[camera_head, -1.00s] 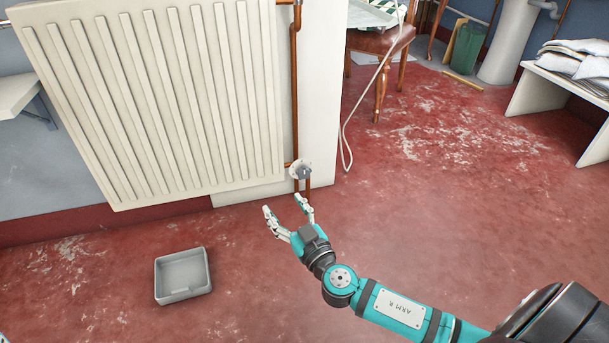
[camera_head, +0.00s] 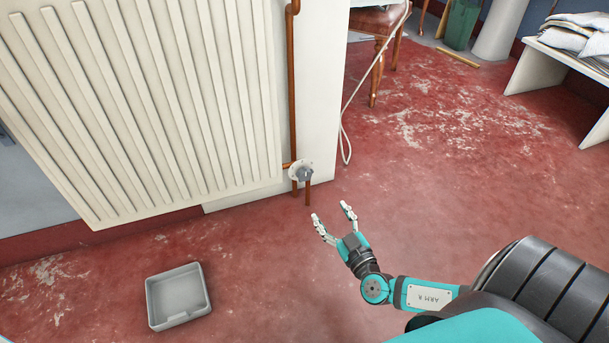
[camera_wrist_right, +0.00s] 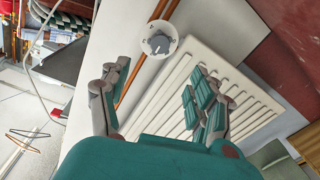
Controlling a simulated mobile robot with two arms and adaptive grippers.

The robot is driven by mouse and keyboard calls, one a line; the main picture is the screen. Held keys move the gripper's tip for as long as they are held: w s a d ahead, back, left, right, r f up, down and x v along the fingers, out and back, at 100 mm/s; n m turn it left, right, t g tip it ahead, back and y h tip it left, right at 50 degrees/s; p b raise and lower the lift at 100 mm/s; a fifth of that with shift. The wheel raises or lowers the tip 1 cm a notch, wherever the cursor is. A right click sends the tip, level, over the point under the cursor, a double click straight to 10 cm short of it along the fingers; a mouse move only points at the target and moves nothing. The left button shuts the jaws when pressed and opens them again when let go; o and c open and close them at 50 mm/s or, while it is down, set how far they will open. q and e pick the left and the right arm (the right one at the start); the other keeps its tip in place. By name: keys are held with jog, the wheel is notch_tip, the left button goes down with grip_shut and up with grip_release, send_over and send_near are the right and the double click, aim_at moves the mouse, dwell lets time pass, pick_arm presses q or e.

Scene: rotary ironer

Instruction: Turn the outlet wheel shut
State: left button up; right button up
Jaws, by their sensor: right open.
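The outlet wheel (camera_head: 304,174) is a small grey knob on a pale round plate, at the lower right corner of the white radiator, where copper pipes meet. My right gripper (camera_head: 332,213) is open and empty, below and a little right of the wheel in the head view, with clear space between them. In the right wrist view the wheel (camera_wrist_right: 159,44) shows beyond the open fingers (camera_wrist_right: 158,92), above the gap between them. Nothing hides the wheel there. My left gripper is not in view.
The white radiator (camera_head: 150,110) fills the upper left. A copper pipe (camera_head: 291,90) runs up beside the white wall end (camera_head: 318,90), and a pale hose (camera_head: 346,135) hangs right of it. A grey tray (camera_head: 177,296) lies on the red floor at lower left. Floor to the right is open.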

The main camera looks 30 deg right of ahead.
aim_at(306, 177)
jog(key=w+b, duration=0.1)
jog(key=w, duration=0.4)
jog(key=w+d+b, duration=0.1)
jog(key=w, duration=0.4)
jog(key=w+d+b, duration=0.1)
jog(key=w, duration=0.4)
jog(key=shift+b, duration=0.4)
jog(key=shift+c, duration=0.3)
jog(key=c, duration=1.1)
